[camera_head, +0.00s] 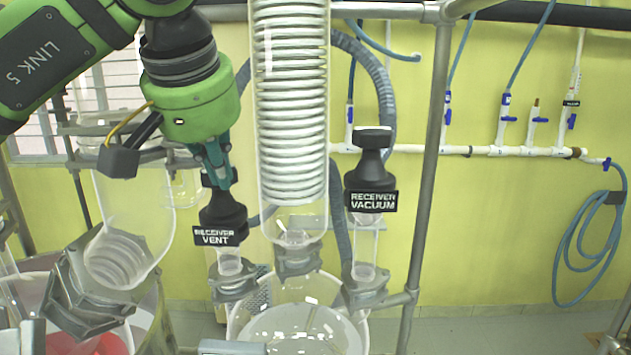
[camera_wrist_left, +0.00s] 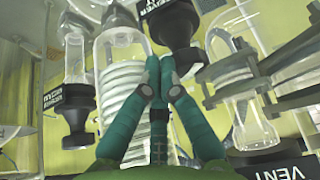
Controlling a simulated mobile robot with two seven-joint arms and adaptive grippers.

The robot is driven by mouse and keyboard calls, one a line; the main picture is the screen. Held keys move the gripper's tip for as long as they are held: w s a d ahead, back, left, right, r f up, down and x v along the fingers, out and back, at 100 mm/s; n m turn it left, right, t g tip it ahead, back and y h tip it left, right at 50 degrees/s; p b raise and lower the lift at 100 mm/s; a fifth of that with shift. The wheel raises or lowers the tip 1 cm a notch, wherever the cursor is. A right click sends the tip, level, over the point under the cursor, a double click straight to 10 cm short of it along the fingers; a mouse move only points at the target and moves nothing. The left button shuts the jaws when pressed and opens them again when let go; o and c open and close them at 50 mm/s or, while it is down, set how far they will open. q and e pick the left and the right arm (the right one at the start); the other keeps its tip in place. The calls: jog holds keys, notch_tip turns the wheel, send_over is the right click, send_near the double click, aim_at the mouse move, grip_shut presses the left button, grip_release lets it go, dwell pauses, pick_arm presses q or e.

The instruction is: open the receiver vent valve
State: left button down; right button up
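The receiver vent valve (camera_head: 224,212) is a black knob with a handle on top, standing on a glass neck, with a "RECEIVER VENT" label below. My left gripper (camera_head: 219,182), with teal fingers, points down at its top and covers part of the handle. In the left wrist view, which shows the labels upside down, the fingertips (camera_wrist_left: 160,68) are drawn together with nothing visible between them. The vent valve (camera_wrist_left: 178,28) is just beyond them, its handle end right beside the tips. I cannot tell whether they touch. My right gripper is not in view.
The similar receiver vacuum valve (camera_head: 371,170) stands to the right, past the glass coil condenser (camera_head: 290,110). A tilted glass vessel (camera_head: 130,225) in a metal clamp is on the left. A metal upright post (camera_head: 428,170) stands right of the valves.

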pick_arm(q)
jog(key=shift+r, duration=2.95)
